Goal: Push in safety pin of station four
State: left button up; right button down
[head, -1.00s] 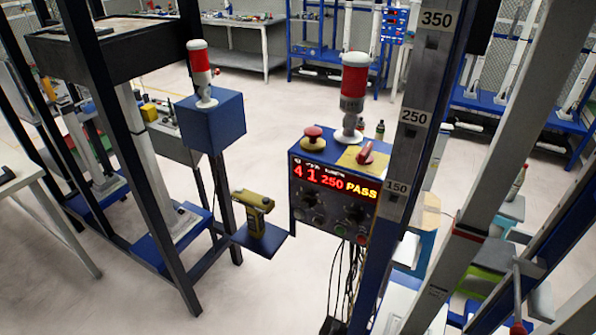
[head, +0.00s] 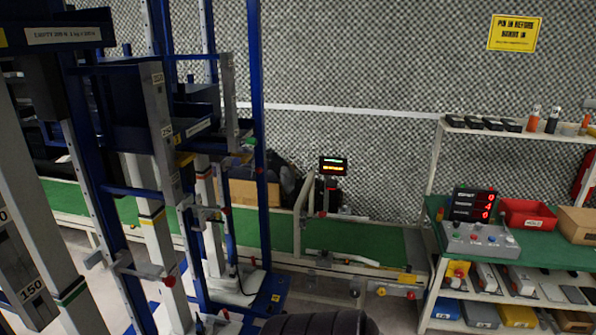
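Blue-framed test stations with grey uprights fill the left half of the head view. A near grey upright (head: 160,130) carries height labels. A horizontal rod with a red knob (head: 170,281) sticks out low beside it; I cannot tell whether it is a safety pin. Smaller red-tipped parts show on the frames behind. No label marking station four is readable, so I cannot tell which station it is. Neither of my grippers is in view.
A green-topped bench (head: 130,205) runs along the mesh wall. A small lit display (head: 333,166) stands near its middle. At right, a shelf holds a control box (head: 480,238) and a red bin (head: 528,214). A dark ribbed shape (head: 315,323) is cut off at the bottom edge.

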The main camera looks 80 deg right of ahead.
aim_at(259, 170)
jog(key=z, duration=2.35)
jog(key=i+l, duration=0.2)
jog(key=i+l+u, duration=0.1)
jog(key=l, duration=0.3)
jog(key=i, duration=0.1)
